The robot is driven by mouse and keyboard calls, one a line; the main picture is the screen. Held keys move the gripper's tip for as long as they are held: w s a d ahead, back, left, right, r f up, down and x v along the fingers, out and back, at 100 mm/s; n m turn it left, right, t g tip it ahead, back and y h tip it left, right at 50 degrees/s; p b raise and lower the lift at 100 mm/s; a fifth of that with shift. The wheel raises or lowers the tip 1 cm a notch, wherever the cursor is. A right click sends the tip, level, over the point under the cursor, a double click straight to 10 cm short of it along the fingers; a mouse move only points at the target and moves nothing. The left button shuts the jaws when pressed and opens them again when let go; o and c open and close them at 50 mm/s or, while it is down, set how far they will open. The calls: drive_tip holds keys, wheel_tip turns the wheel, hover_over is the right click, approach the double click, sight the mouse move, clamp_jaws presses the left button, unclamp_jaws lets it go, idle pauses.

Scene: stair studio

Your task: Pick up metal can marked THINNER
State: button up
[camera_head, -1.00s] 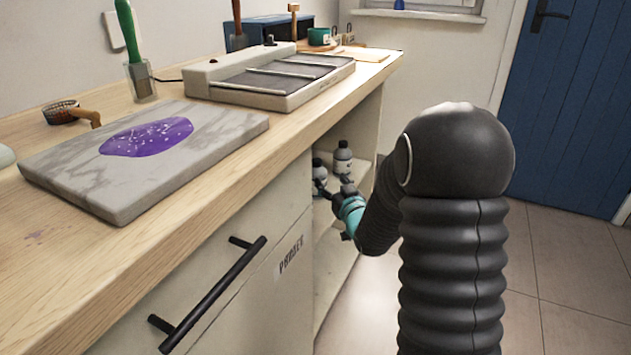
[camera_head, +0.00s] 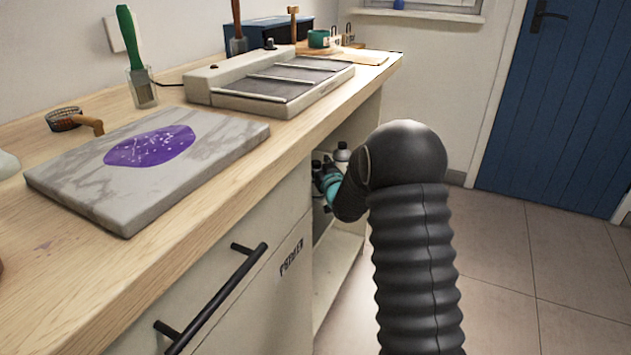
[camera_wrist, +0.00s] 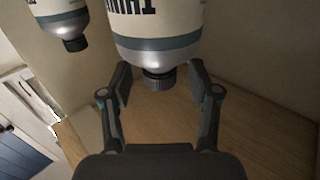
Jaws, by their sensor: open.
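The can marked THINNER (camera_wrist: 158,28) shows upside down in the wrist view, its lettering partly cut off by the top edge. It has a pale label, a grey-blue band, a silver shoulder and a dark cap. My gripper (camera_wrist: 160,82) is open, with one finger on each side of the cap and shoulder. I cannot tell whether the fingers touch it. In the head view, my gripper (camera_head: 326,172) is small and partly hidden by my arm, inside the open shelf space under the counter.
A second similar bottle (camera_wrist: 62,18) stands beside the can. A bottle (camera_head: 342,153) also shows in the shelf space. The wooden counter (camera_head: 250,148) is above, with a stone slab (camera_head: 80,180) on it. Free floor (camera_head: 540,250) lies to the right.

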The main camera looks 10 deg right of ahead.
drive_tip(key=shift+w+a, duration=0.1)
drive_tip(key=shift+w, duration=0.3)
clamp_jaws()
drive_tip(key=shift+r, duration=0.1)
